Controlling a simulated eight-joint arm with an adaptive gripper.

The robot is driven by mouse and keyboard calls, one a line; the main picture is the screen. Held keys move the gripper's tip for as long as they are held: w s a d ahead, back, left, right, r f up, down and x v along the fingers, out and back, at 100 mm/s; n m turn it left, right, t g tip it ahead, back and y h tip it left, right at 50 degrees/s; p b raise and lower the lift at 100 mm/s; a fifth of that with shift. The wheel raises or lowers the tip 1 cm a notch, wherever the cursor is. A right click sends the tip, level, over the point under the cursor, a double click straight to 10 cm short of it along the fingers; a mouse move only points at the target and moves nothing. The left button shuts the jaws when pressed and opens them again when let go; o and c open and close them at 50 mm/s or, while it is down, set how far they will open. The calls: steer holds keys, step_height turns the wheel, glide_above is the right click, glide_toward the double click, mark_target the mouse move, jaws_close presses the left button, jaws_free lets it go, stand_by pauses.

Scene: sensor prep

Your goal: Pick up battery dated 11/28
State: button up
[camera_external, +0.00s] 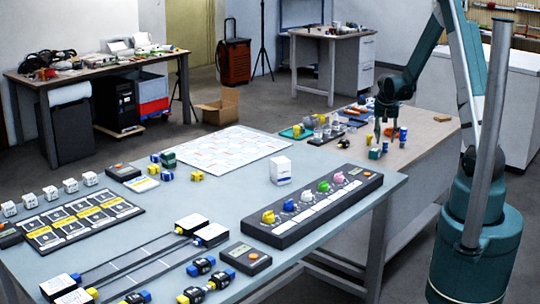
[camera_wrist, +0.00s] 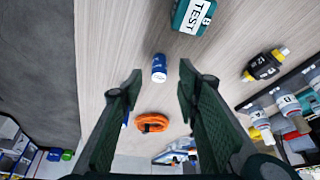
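A small blue cylinder with a white end band, which looks like a battery (camera_wrist: 159,68), stands out on the wooden table ahead of my fingertips in the wrist view. Its printed date is too small to read. My gripper (camera_wrist: 157,82) is open and empty, with the cylinder just beyond the gap between its fingers. Another blue item shows partly behind the left finger. In the external view my gripper (camera_external: 387,128) hangs low over the far table, close to a blue cylinder (camera_external: 403,136). I cannot tell which battery is dated 11/28.
A green TEST box (camera_wrist: 193,14) and a black-and-yellow item (camera_wrist: 265,65) marked 12 are nearby. An orange coil (camera_wrist: 152,122) lies between the fingers' view. Several clear jars (camera_wrist: 290,102) stand at the right. Bare wood surrounds the cylinder.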

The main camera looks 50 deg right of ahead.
mark_target(386, 143)
steer(key=shift+b+x, duration=0.85)
steer(key=shift+x, duration=1.75)
steer(key=shift+d, duration=0.15)
steer(key=shift+c, duration=0.3)
steer(key=shift+r, duration=0.1)
steer(key=c, duration=0.9)
